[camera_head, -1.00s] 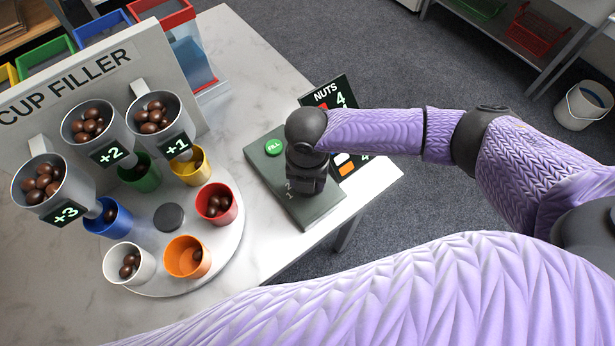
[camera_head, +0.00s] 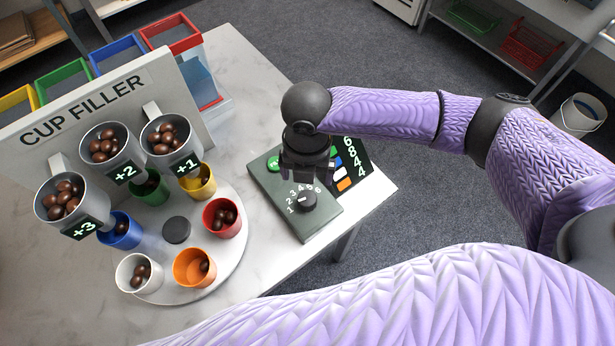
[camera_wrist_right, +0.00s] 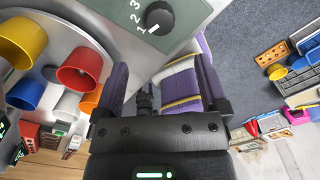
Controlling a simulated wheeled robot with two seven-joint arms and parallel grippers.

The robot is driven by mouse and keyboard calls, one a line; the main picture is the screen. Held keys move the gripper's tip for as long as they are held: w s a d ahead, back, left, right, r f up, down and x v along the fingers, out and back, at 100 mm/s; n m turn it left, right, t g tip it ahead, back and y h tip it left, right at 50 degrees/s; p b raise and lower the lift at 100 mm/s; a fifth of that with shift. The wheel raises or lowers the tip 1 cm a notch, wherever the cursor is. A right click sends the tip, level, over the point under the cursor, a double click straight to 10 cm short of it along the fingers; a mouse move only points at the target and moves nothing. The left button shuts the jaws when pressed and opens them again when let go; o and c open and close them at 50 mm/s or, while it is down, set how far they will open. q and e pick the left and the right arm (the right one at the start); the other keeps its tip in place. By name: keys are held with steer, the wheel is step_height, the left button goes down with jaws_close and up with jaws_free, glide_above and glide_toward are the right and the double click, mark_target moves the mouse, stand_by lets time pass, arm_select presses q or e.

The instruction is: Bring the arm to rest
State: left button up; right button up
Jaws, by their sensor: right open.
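My right gripper (camera_head: 306,172) is above the far part of the dark green control box (camera_head: 313,222) on the white table. My left gripper is out of view.
A round white turntable (camera_head: 225,275) holds several coloured cups with nuts, such as the red cup (camera_head: 222,217). Behind it, a cup filler panel (camera_head: 95,110) carries three grey hoppers (camera_head: 62,205) of nuts. Floor is open beyond the table's right edge.

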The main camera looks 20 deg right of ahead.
stand_by(0.4)
steer(key=s+a+m+t+y, duration=0.2)
steer(key=s+a+m+y, duration=0.3)
steer(key=a+m, duration=0.4)
steer(key=s+d+f+m+t+h, duration=0.15)
steer(key=s+d+m, duration=0.25)
steer(key=d+m, duration=0.45)
steer(key=s+d+m+h, duration=0.3)
steer(key=s+d+m, duration=0.25)
steer(key=m, duration=0.55)
step_height(320, 180, down, 18)
steer(key=s+d+g, duration=0.1)
steer(key=s+g, duration=0.1)
steer(key=s+d+f, duration=0.3)
steer(key=s+f, duration=0.8)
steer(key=s, duration=0.2)
steer(key=shift+s+g+h, duration=0.2)
steer(key=shift+g+h, duration=0.15)
steer(key=shift+g, duration=0.1)
